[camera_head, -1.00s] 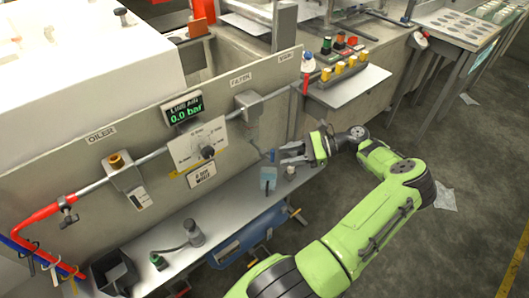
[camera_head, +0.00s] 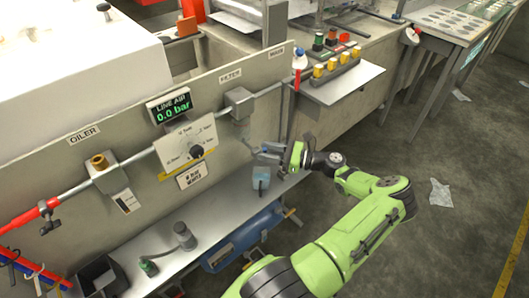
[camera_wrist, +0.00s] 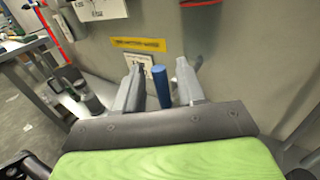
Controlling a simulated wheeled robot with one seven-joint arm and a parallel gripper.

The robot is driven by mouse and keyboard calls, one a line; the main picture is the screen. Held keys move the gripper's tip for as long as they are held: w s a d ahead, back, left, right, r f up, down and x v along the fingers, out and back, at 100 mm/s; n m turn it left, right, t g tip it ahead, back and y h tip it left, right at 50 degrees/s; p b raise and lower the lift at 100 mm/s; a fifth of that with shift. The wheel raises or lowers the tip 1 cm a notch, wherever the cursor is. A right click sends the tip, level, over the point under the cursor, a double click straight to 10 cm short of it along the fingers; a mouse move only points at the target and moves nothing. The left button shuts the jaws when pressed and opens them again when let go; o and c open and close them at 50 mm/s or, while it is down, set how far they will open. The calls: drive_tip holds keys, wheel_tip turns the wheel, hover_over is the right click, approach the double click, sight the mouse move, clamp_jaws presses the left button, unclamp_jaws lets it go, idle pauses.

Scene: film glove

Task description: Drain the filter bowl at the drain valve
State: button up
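My gripper (camera_head: 264,153) is at the panel's right part, below the grey filter housing (camera_head: 240,102), fingers pointing left. In the wrist view, my gripper (camera_wrist: 160,75) is open. An upright blue cylinder (camera_wrist: 161,88) shows between the fingers, with gaps visible on both sides. I cannot tell whether it is the drain valve or how far beyond the fingertips it stands. A light blue cup (camera_head: 261,175) sits on the shelf below my gripper. The filter bowl is not clearly visible in the head view. A red edge (camera_wrist: 200,3) shows at the top of the wrist view.
The line air display (camera_head: 172,106) reads 0.0 bar. A dial plate (camera_head: 186,143) and an oiler (camera_head: 101,164) are on the panel to the left. The grey shelf (camera_head: 215,212) has a dark bin (camera_head: 103,278) at its left end. Open floor (camera_head: 400,240) lies to the right.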

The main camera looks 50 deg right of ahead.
drive_tip(key=shift+w+a, duration=0.2)
drive_tip(key=shift+w, duration=0.35)
clamp_jaws()
